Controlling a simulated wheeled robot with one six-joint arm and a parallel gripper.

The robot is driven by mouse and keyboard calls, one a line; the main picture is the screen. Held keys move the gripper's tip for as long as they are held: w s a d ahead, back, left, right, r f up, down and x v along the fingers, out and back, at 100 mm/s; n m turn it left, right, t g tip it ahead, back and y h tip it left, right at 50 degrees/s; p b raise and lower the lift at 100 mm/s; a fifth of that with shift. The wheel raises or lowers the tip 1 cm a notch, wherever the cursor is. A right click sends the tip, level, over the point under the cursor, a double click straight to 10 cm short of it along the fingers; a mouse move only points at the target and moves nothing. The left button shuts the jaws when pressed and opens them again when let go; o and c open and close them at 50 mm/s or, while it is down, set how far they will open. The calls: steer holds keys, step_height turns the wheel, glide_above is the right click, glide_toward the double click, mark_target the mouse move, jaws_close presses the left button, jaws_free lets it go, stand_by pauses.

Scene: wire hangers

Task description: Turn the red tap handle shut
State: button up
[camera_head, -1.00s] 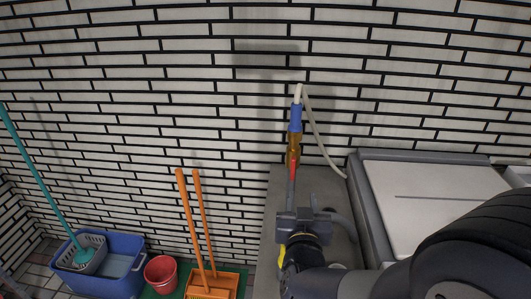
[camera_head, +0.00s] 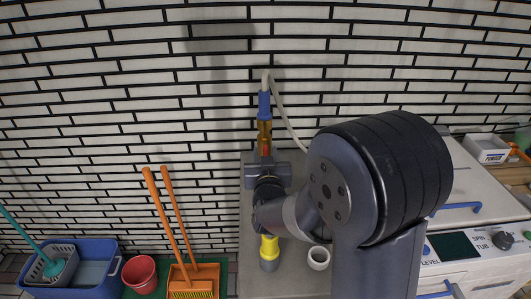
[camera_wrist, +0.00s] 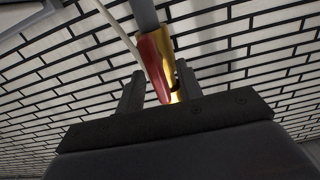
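The red tap handle (camera_head: 266,146) shows as a small piece on the brass tap (camera_head: 264,130), below a blue hose fitting (camera_head: 264,104) at the wall. In the wrist view the red handle (camera_wrist: 153,66) hangs down beside the gold-coloured tap body (camera_wrist: 184,18). My gripper (camera_head: 268,160) is just below the tap in the head view and hides the handle's lower part. In the wrist view my gripper (camera_wrist: 159,74) has its two fingers apart, with the handle's lower end between them. Whether a finger touches the handle cannot be told.
A pale hose (camera_head: 290,120) runs from the tap behind my arm. A yellow bottle (camera_head: 269,248) and white cup (camera_head: 318,258) stand below on a grey ledge. Orange-handled tools (camera_head: 160,215), a red bucket (camera_head: 140,273) and a blue tub (camera_head: 95,270) are at left. A washing machine (camera_head: 475,245) is right.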

steer(key=shift+w, duration=0.2)
jaws_close()
stand_by(0.3)
